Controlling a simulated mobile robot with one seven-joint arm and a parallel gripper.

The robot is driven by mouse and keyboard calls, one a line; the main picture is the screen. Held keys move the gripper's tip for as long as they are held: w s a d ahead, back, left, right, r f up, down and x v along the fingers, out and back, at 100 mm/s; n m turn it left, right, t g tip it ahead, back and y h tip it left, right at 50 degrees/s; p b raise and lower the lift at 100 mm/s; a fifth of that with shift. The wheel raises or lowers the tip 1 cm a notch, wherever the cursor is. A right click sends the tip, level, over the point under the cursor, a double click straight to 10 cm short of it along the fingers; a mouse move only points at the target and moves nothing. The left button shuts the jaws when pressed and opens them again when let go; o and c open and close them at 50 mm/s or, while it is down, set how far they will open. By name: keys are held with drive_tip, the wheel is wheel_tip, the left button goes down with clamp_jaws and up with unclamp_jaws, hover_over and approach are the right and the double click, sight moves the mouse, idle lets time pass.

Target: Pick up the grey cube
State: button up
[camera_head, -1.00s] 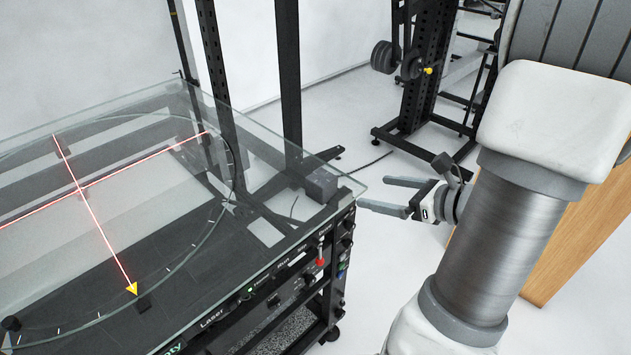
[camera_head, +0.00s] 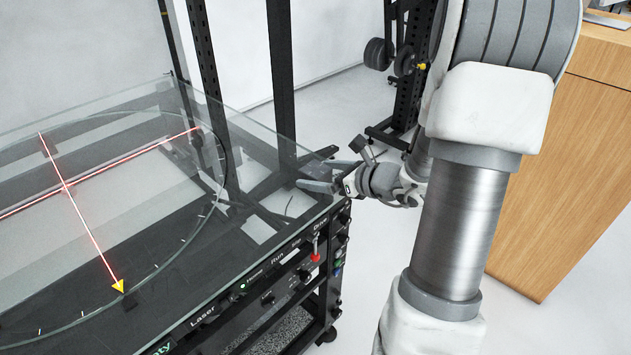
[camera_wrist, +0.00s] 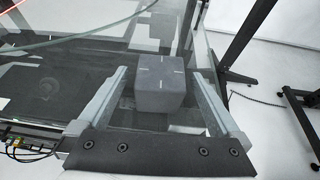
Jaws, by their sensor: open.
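My gripper (camera_head: 312,174) is open over the right corner of the glass table in the head view. In the wrist view its two fingers (camera_wrist: 160,72) appear on either side of the cube, with a visible gap on each side. How far the fingers are above or around it is hard to tell. In the head view the cube is mostly hidden behind the gripper.
The glass turntable (camera_head: 175,262) carries red laser lines and a yellow arrow marker (camera_head: 118,286). A control panel with a red knob (camera_head: 315,257) runs along its front edge. Black rack posts (camera_head: 281,80) stand behind. A wooden cabinet (camera_head: 560,170) is at right.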

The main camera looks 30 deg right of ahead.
drive_tip(key=shift+x, duration=0.9)
drive_tip(key=c, duration=1.5)
